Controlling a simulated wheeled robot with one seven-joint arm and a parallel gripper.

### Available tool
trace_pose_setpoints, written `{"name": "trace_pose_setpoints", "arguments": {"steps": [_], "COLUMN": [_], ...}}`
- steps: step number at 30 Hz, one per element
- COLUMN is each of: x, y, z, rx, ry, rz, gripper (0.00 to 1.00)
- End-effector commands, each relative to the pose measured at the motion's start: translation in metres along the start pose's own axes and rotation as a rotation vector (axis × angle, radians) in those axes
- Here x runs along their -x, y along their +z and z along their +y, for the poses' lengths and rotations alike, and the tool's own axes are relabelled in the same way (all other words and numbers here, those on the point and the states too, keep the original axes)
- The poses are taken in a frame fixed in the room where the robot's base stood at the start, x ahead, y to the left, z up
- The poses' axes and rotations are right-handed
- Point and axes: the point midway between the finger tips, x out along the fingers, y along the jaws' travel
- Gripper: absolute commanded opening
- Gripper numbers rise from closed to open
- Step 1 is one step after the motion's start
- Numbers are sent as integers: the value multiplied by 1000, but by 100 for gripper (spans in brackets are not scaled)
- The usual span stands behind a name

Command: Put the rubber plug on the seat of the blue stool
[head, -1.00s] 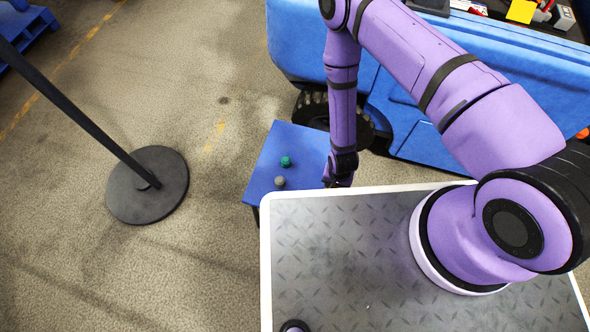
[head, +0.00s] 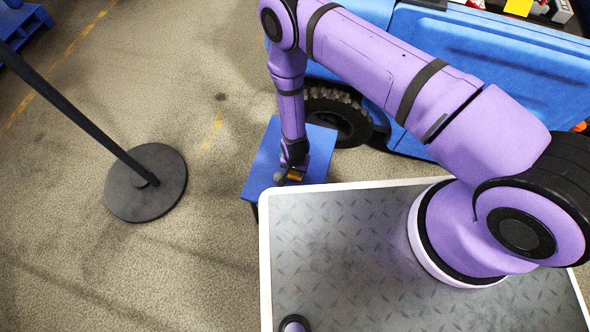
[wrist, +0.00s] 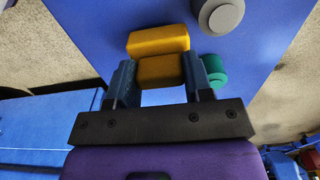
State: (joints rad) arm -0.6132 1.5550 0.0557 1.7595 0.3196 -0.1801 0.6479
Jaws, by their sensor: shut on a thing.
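My gripper (wrist: 160,80) is shut on a yellow blocky piece, taken as the rubber plug (wrist: 158,41). A bit of it shows in the head view (head: 296,176), at my gripper (head: 291,178). The piece is over the seat of the blue stool (head: 262,163); the seat also fills much of the wrist view (wrist: 70,25). I cannot tell whether the piece touches the seat. A grey round piece (wrist: 222,14) and a green round piece (wrist: 216,70) are on the seat. The green one is beside my right finger and hidden by my arm in the head view.
A blue vehicle with a black tyre (head: 338,114) stands just behind the stool. My metal-plate deck is close in front of the stool. A black post on a round base (head: 146,183) stands to the left. Floor between post and stool is clear.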

Motion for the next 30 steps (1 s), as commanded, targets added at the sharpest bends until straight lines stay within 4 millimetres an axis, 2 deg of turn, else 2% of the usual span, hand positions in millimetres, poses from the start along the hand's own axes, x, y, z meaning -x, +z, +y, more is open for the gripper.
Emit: {"name": "trace_pose_setpoints", "arguments": {"steps": [4, 15, 16, 17, 26, 30], "x": [-13, -16, -16, -16, -15, -6], "y": [0, 0, 0, 0, 0, -1], "z": [-1, -1, -1, -1, -1, -2], "rx": [1, 0, 0, 0, 0, 0], "ry": [-2, -2, -2, -2, -2, -3], "rz": [1, 1, 1, 1, 1, 2], "gripper": [33, 33, 49, 56, 57, 57]}}
